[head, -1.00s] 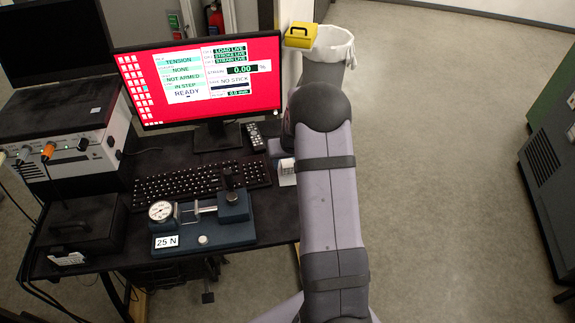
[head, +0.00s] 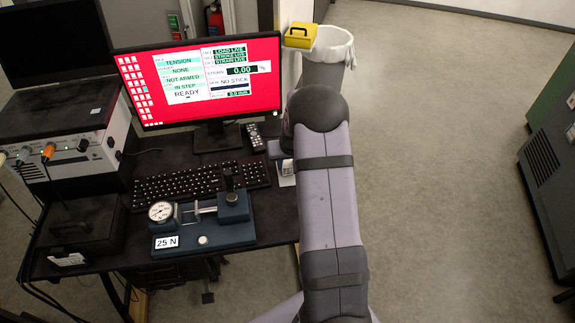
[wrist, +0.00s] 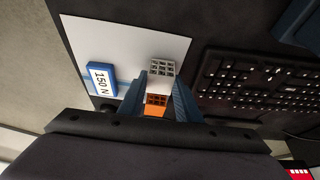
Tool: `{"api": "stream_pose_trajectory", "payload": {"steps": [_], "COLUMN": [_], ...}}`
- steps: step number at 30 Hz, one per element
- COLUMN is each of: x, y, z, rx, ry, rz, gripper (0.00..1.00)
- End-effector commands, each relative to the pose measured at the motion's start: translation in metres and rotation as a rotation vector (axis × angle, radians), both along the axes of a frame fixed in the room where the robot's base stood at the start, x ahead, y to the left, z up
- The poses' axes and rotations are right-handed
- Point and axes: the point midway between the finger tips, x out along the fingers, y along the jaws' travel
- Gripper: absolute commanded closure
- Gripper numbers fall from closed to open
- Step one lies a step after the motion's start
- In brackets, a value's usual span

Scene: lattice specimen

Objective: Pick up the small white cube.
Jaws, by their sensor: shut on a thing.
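The small white cube (wrist: 162,67) has an open lattice of square holes. In the wrist view it sits at the tips of my gripper (wrist: 160,82), between the two blue fingers, and the gripper is shut on it. I cannot tell whether the cube is clear of the surface below. In the head view a small pale part of it (head: 287,168) shows left of my arm, and my arm hides most of the gripper.
An orange lattice block (wrist: 156,105) shows between the fingers. A keyboard (head: 200,185), a monitor (head: 200,82) and a dial-gauge fixture (head: 205,230) stand left of my arm.

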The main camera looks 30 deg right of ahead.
Motion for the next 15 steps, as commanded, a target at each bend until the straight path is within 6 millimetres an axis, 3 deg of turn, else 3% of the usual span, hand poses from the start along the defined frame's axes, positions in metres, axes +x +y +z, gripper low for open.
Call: {"api": "stream_pose_trajectory", "payload": {"steps": [15], "x": [0.001], "y": [-0.001], "z": [0.075], "rx": [-0.003], "ry": [-0.004], "rz": [-0.001], "gripper": [0.91]}}
